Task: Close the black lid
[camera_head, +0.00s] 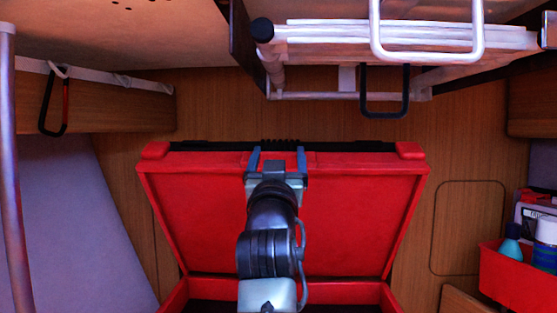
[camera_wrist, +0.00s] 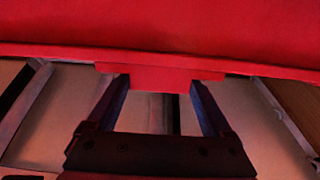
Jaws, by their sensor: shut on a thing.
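The lid (camera_head: 340,220) stands open, tilted up from a red case (camera_head: 345,292) at the bottom of the head view. Its inside and rim are red, and a black strip (camera_head: 345,146) shows along its top edge. My gripper (camera_head: 278,155) is at the middle of that top edge, its blue fingers shut on the lid's edge. In the wrist view the lid (camera_wrist: 160,32) fills the top, and a red tab sits between the two fingers. My arm hides the lid's middle, and the case's inside is mostly out of frame.
A rack (camera_head: 400,45) with a pale metal handle hangs above the lid. A black carabiner (camera_head: 52,105) hangs at upper left. A red bin (camera_head: 515,278) with bottles stands at right. Wood panelling is behind the lid. A pole (camera_head: 14,180) is at far left.

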